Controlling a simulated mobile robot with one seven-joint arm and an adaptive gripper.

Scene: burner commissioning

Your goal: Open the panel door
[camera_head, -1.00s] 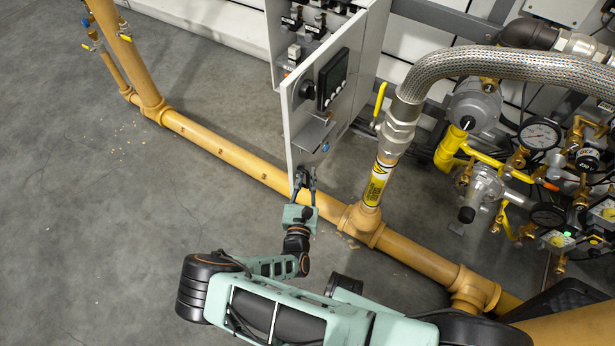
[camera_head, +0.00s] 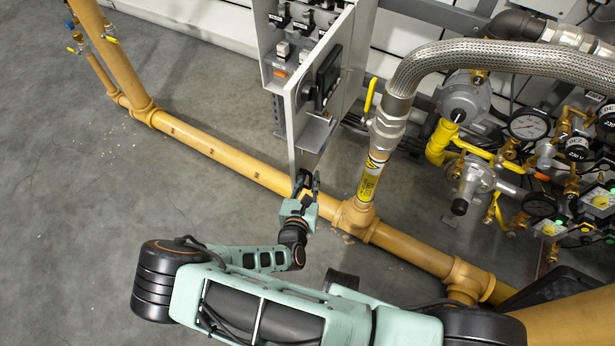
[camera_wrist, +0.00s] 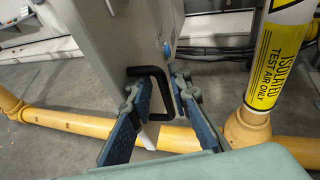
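The grey panel door (camera_head: 309,140) stands swung out from its cabinet, with its inside face and mounted parts showing in the head view. Its lower part also shows in the wrist view (camera_wrist: 105,55). A black loop handle (camera_wrist: 150,72) sits on the door there. My gripper (camera_wrist: 162,84) is at the handle, with its two blue-grey fingers spread on either side of the handle's outer bar. A gap shows between the fingers; contact with the bar is unclear. In the head view my gripper (camera_head: 308,180) is at the door's lower end.
The open cabinet (camera_head: 262,45) holds switches and wiring. A yellow gas pipe (camera_head: 220,160) runs along the floor below the door. A braided hose with a yellow-labelled riser (camera_head: 370,178) stands close right of the gripper. Gauges and valves fill the right.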

